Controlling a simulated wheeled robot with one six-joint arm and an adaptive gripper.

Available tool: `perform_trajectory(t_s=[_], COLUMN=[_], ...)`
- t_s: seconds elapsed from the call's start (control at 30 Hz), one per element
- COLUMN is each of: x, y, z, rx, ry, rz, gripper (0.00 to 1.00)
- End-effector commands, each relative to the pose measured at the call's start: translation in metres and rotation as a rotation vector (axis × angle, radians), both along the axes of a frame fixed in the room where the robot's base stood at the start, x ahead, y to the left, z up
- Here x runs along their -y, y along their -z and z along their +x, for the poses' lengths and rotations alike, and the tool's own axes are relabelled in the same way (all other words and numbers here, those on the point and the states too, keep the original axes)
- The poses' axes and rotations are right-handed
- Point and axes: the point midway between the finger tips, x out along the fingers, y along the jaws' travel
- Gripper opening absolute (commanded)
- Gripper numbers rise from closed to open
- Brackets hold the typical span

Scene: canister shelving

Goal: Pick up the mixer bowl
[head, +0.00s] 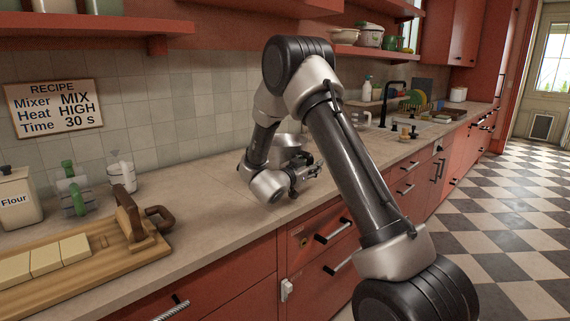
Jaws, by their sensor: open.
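A shiny metal shape (290,140), which looks like the rim of the mixer bowl, shows on the counter behind my arm. My arm and gripper hide most of it, so I cannot tell its full form. My gripper (312,170) is over the counter in front of this shape, low and pointing to the right. It is small in the picture and looks open, with nothing seen between its fingers. I cannot tell whether it touches the metal shape.
A wooden board (60,275) with pale blocks lies at the left front of the counter (215,215). A flour canister (18,198) and green and white items stand behind it. A sink area with a black tap (392,100) is farther right. Red shelves hang above.

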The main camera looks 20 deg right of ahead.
Motion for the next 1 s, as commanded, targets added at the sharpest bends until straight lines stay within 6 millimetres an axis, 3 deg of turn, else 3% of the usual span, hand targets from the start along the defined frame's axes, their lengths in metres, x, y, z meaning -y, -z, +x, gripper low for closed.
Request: perform_trajectory(t_s=[0.03, 0.3, 0.77, 1.0], x=[0.0, 0.0, 0.0, 0.0], y=[0.0, 0.0, -0.005, -0.044], z=[0.0, 0.0, 0.0, 0.0], rx=[0.0, 0.0, 0.006, 0.011], ry=[0.0, 0.0, 0.001, 0.0], rz=[0.0, 0.0, 0.0, 0.0], gripper=[0.46, 0.0, 0.0, 0.0])
